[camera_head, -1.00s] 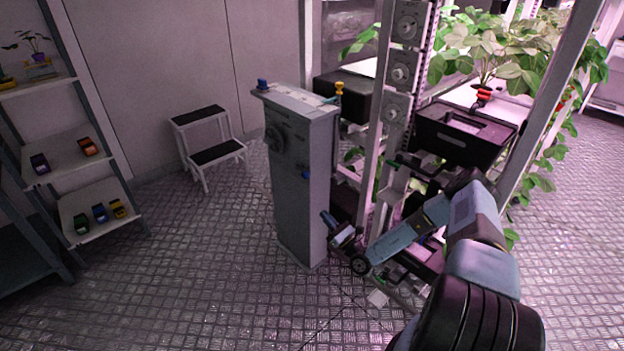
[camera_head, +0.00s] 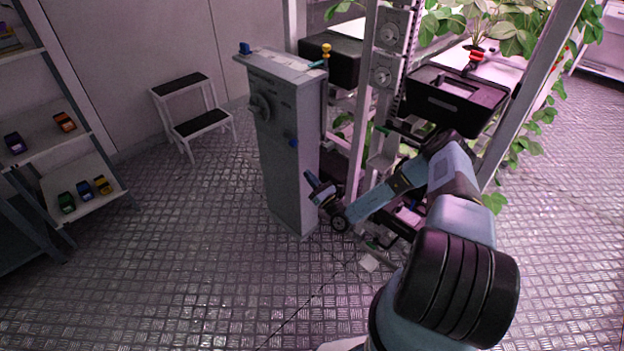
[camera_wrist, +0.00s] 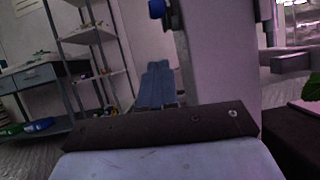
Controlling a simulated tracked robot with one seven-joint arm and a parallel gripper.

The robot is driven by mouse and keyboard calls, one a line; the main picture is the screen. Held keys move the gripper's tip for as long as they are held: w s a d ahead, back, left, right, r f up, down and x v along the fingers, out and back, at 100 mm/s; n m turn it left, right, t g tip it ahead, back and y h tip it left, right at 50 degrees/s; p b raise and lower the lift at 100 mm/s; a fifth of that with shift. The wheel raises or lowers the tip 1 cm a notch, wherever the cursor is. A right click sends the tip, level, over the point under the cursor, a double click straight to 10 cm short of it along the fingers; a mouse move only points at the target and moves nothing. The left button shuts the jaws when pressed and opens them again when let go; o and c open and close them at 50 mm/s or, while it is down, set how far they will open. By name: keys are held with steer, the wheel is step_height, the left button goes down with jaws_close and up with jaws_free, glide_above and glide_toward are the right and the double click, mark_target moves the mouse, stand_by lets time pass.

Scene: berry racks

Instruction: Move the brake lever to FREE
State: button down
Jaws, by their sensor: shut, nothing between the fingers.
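A tall grey cabinet (camera_head: 285,165) stands left of the rack. It carries a round dark dial (camera_head: 261,108) on its front and a blue knob (camera_head: 294,142) near its front right edge. I cannot tell which is the brake lever, and no FREE label is readable. My gripper (camera_head: 310,180) is shut and empty, beside the cabinet's right side and below the front blue knob. The wrist view shows its closed fingers (camera_wrist: 158,84) and a blue knob (camera_wrist: 157,9) above them.
The plant rack with a black crate (camera_head: 455,100) stands close to the right of my gripper. A step stool (camera_head: 200,122) is behind left of the cabinet. A shelf (camera_head: 80,190) with small coloured items stands at far left. Floor between is clear.

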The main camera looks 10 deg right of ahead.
steer(key=w+a+r, duration=0.3)
steer(key=w+r, duration=0.3)
steer(key=shift+a+r, duration=0.3)
steer(key=shift+a, duration=0.05)
